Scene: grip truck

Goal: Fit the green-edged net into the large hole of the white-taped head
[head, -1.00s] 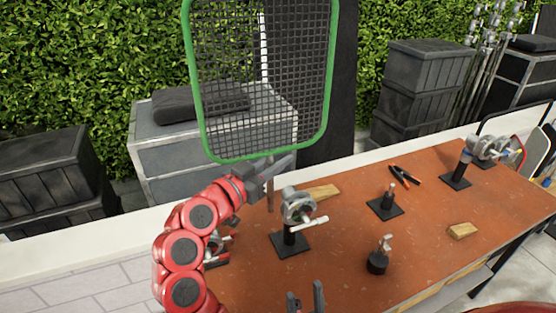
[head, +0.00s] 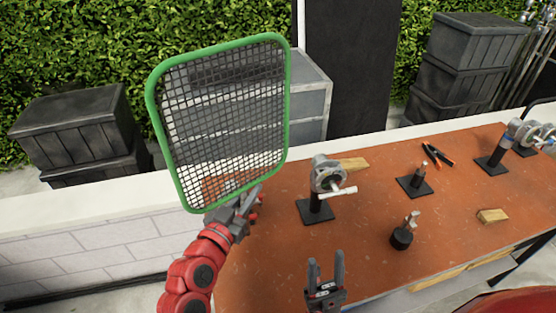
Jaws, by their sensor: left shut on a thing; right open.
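The green-edged net (head: 283,130) is a dark mesh in a rounded green frame, held up and tilted over the left end of the table. My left gripper (head: 238,208) is shut at its lower edge; the net's pin is not clearly visible. A grey grip head (head: 328,172) with a white part at its front stands upright on a black post and square base, to the right of the net and apart from it. Its holes are too small to make out. My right gripper (head: 325,272) is open and empty at the bottom, in front of this head.
The orange-brown table (head: 370,215) also holds a short post on a base (head: 416,181), a small black stand (head: 402,236), wooden blocks (head: 492,216), orange-black pliers (head: 438,155) and further grip heads (head: 520,132) at the right. Dark crates (head: 75,125) stand behind a low white wall.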

